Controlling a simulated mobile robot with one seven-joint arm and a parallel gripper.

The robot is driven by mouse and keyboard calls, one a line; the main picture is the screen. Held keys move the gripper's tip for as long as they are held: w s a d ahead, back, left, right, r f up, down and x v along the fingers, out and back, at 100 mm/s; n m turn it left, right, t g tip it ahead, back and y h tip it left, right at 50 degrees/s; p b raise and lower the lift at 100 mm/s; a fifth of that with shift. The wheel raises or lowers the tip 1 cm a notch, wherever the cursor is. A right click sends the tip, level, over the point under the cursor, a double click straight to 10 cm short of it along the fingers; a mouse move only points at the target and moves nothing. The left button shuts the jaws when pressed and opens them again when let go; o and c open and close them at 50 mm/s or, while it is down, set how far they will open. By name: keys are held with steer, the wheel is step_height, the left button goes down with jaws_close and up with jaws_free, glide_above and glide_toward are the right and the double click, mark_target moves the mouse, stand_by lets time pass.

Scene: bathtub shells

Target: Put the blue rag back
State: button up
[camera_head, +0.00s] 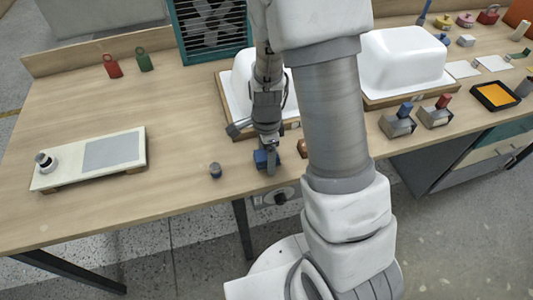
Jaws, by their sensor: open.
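A small blue thing (261,158), which looks like the blue rag, lies on the wooden table near its front edge. My gripper (267,165) points down right at it, and its fingers hide part of it. The jaws are open; I cannot tell whether they touch the blue thing. Behind my gripper, a white bathtub shell (241,84) stands on a wooden-edged board, partly hidden by my arm.
A second white shell (403,58) stands to the right. Grey blocks with a blue top (398,123) and red top (435,115) stand before it. A grey knob (215,170) and pale board (95,158) are on the left. The left table middle is free.

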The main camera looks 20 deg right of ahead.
steer(key=s+r+n+t+p, duration=0.1)
steer(key=s+r+n+p, duration=0.2)
steer(key=r, duration=0.9)
steer(key=s+r+n+t, duration=0.2)
steer(key=r+n, duration=0.3)
steer(key=r, duration=0.7)
steer(key=s+r+n+t, duration=0.2)
steer(key=s+r+n, duration=0.5)
steer(key=s+n, duration=0.2)
steer(key=shift+n+t, duration=0.3)
steer(key=shift+n, duration=0.2)
steer(key=shift+r, duration=0.15)
step_height(320, 180, up, 2)
steer(key=p, duration=0.2)
steer(key=shift+r+p, duration=0.25)
steer(key=shift+p, duration=0.1)
